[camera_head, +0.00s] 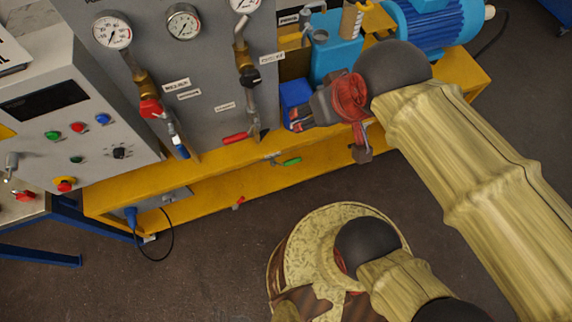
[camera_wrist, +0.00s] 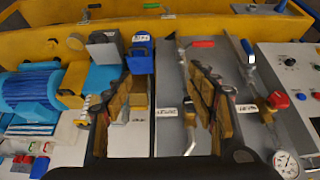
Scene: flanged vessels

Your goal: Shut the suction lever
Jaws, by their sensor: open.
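The grey panel (camera_head: 210,80) carries several valve levers, and their labels are too small for me to tell which is the suction lever. A red lever (camera_head: 236,138) sits low on the right pipe; a red lever also shows in the wrist view (camera_wrist: 203,43). A blue-tipped lever (camera_head: 180,150) hangs below a red valve handle (camera_head: 150,108) on the left pipe. A green-handled lever (camera_head: 290,161) is at the yellow frame. My gripper (camera_head: 330,136) is right of the red lever, apart from it. In the wrist view my gripper (camera_wrist: 168,78) has its fingers apart with nothing between them.
A yellow frame (camera_head: 215,168) runs along the panel's foot. A control box (camera_head: 75,120) with buttons stands left. A blue motor (camera_head: 440,22) and light-blue pump (camera_head: 335,48) are behind my arm. Gauges (camera_head: 183,22) line the panel top. The floor in front is open.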

